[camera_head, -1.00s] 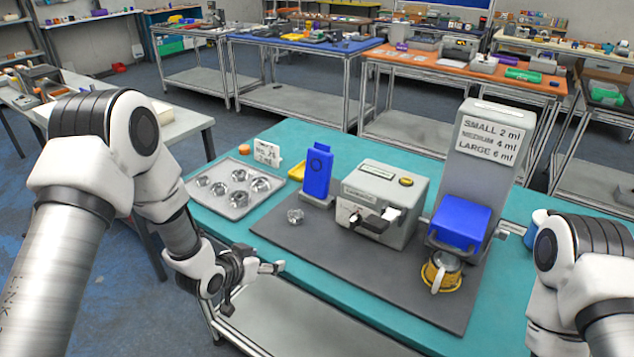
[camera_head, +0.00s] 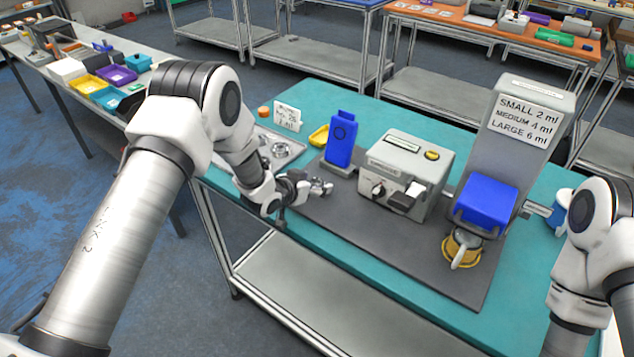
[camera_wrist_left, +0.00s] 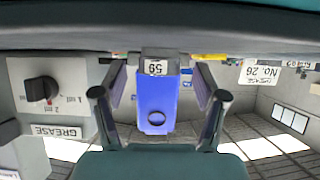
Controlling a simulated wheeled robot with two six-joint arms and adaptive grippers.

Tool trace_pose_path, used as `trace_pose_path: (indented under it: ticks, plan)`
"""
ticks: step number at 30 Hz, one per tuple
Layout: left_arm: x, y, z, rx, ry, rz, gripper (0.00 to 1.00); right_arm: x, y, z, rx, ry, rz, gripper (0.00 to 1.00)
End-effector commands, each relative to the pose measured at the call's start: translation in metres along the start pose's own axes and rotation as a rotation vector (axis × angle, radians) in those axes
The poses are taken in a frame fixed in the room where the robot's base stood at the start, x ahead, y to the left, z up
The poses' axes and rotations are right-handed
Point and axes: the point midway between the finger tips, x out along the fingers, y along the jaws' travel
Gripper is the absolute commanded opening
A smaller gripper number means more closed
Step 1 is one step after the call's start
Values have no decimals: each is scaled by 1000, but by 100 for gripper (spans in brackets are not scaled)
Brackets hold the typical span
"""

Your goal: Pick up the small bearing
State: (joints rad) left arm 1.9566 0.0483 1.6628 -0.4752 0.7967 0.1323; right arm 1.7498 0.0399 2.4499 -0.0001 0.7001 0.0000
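A small shiny metal bearing (camera_head: 321,186) lies on the dark mat in front of the blue upright device (camera_head: 341,140). My left gripper (camera_head: 308,190) is low over the mat, right at the bearing. The fingers partly overlap the bearing, and I cannot tell whether they touch it. In the left wrist view my left gripper (camera_wrist_left: 159,105) has its fingers wide apart, with the blue device (camera_wrist_left: 156,100) showing between them. I cannot make out the bearing in that view. My right arm shows at the right edge, but its gripper is out of view.
The grey grease machine (camera_head: 405,172) stands right of the blue device. Further right is a tall dispenser (camera_head: 515,135) with a gold bearing and cup (camera_head: 461,248) under it. A grey tray (camera_head: 292,150) of metal bearings is behind my left arm, near a yellow dish (camera_head: 318,136).

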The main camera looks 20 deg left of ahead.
Motion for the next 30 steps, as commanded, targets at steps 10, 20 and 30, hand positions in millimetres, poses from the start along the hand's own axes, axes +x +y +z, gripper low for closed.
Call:
trace_pose_path:
  ticks: [10, 20, 30]
  plan:
    - [0, 0, 0, 0, 0, 0, 6, 0, 0, 0, 0, 0, 0, 40]
    - [-4, 0, -6, 0, 0, -1, 6, 6, 0, 0, 0, 0, 0, 40]
    - [-30, 19, -22, 1, -2, 2, 6, 26, 0, 0, 0, 0, 0, 40]
